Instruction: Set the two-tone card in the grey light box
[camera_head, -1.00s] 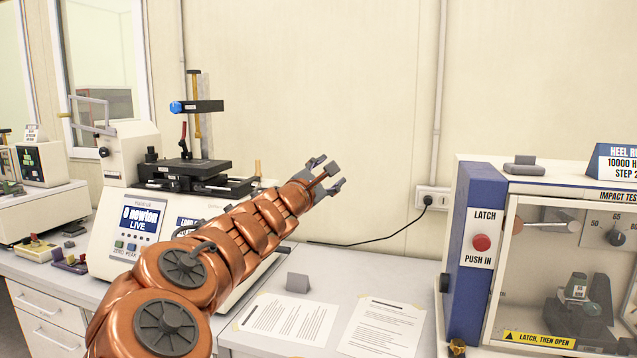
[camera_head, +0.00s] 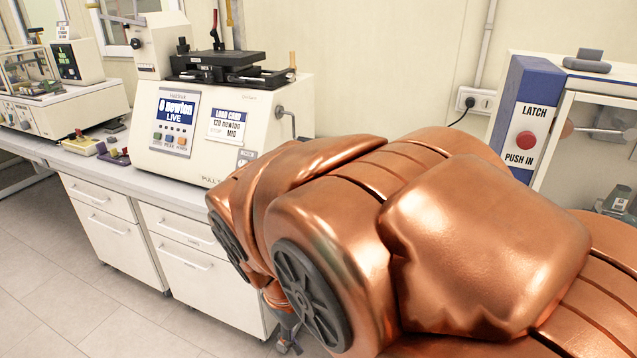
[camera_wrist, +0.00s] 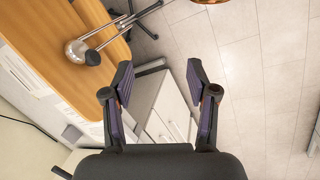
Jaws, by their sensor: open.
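My gripper (camera_wrist: 163,88) shows in the wrist view with its two dark fingers spread wide and nothing between them. It hangs over the tiled floor and the corner of a white drawer cabinet. In the head view only a small part of it (camera_head: 287,337) shows at the bottom, below my copper arm. I cannot make out the two-tone card or the grey light box in either view. My arm hides much of the bench's right half.
The pull tester (camera_head: 215,120) stands on the bench above white drawers (camera_head: 185,255). Small coloured blocks (camera_head: 113,156) lie to its left. The blue-edged impact tester (camera_head: 525,105) is at right. The wrist view shows a wooden top (camera_wrist: 85,15) with a round metal item (camera_wrist: 78,50). The floor is clear at left.

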